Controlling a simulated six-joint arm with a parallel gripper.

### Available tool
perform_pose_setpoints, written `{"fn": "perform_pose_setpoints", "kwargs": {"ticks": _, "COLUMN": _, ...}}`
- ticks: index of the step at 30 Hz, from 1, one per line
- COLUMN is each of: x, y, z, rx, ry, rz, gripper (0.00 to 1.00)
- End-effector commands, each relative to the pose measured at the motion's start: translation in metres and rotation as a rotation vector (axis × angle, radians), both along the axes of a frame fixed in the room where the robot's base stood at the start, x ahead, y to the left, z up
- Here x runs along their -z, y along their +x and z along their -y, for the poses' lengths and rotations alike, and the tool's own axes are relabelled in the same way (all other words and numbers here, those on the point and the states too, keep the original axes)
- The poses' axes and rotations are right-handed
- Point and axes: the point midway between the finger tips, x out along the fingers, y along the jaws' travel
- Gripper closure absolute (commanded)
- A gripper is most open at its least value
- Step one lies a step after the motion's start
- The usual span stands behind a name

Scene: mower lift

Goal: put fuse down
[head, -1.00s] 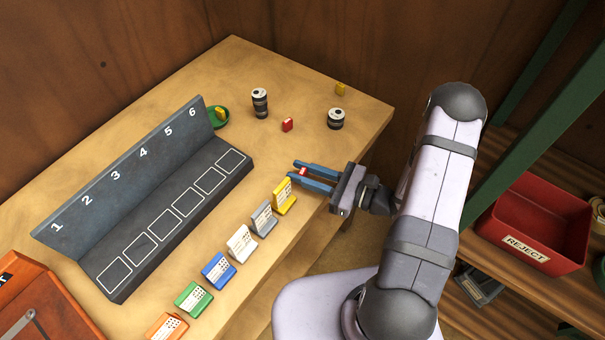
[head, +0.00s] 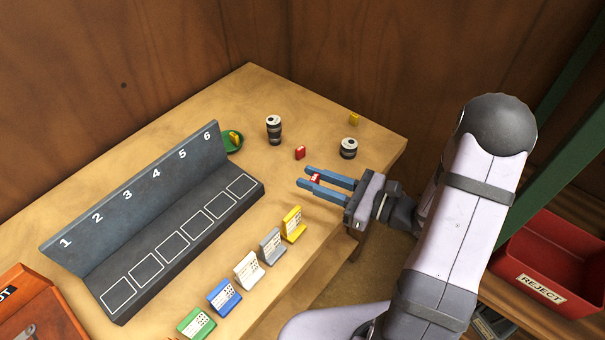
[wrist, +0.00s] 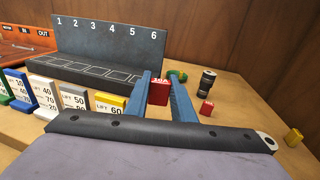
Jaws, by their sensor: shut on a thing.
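My gripper (head: 312,179) has blue fingers and is shut on a small red fuse (head: 315,178). In the wrist view the held fuse (wrist: 159,92) sits between the fingertips, with white marking on its top edge. The gripper is over the right part of the bench, close to the yellow card stand. Whether the fuse touches the bench is hard to tell. A second red fuse (head: 300,152) lies on the bench just beyond the fingertips. A yellow fuse (head: 354,118) lies near the far right edge. Another yellow fuse (head: 235,137) is in a green dish (head: 238,148).
A dark rack (head: 168,262) with empty outlined spaces numbered 1 to 6 stands left. Coloured card stands (head: 247,268) line the front edge. Two black cylinders (head: 274,130) stand at the back. A red REJECT bin (head: 545,290) is on a shelf at right.

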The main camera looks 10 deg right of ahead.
Motion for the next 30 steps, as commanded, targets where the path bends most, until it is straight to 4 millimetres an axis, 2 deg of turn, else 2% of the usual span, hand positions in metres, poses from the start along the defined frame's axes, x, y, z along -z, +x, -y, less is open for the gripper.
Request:
{"fn": "perform_pose_setpoints", "kwargs": {"ticks": 6, "x": 0.005, "y": 0.006, "z": -0.002, "rx": -0.007, "ry": 0.000, "rz": 0.001, "gripper": 1.00}}
{"fn": "perform_pose_setpoints", "kwargs": {"ticks": 11, "x": 0.020, "y": 0.028, "z": -0.006, "rx": -0.022, "ry": -0.002, "rz": 0.002, "gripper": 1.00}}
{"fn": "perform_pose_setpoints", "kwargs": {"ticks": 14, "x": 0.032, "y": 0.055, "z": -0.013, "rx": -0.030, "ry": -0.002, "rz": 0.004, "gripper": 1.00}}
{"fn": "perform_pose_setpoints", "kwargs": {"ticks": 19, "x": 0.037, "y": 0.124, "z": -0.039, "rx": -0.016, "ry": -0.002, "rz": 0.011, "gripper": 1.00}}
{"fn": "perform_pose_setpoints", "kwargs": {"ticks": 24, "x": 0.008, "y": 0.191, "z": -0.082, "rx": 0.039, "ry": 0.000, "rz": 0.014, "gripper": 1.00}}
{"fn": "perform_pose_setpoints", "kwargs": {"ticks": 27, "x": -0.019, "y": 0.220, "z": -0.112, "rx": 0.077, "ry": 0.001, "rz": 0.014, "gripper": 1.00}}
{"fn": "perform_pose_setpoints", "kwargs": {"ticks": 30, "x": -0.049, "y": 0.241, "z": -0.141, "rx": 0.110, "ry": 0.004, "rz": 0.014, "gripper": 1.00}}
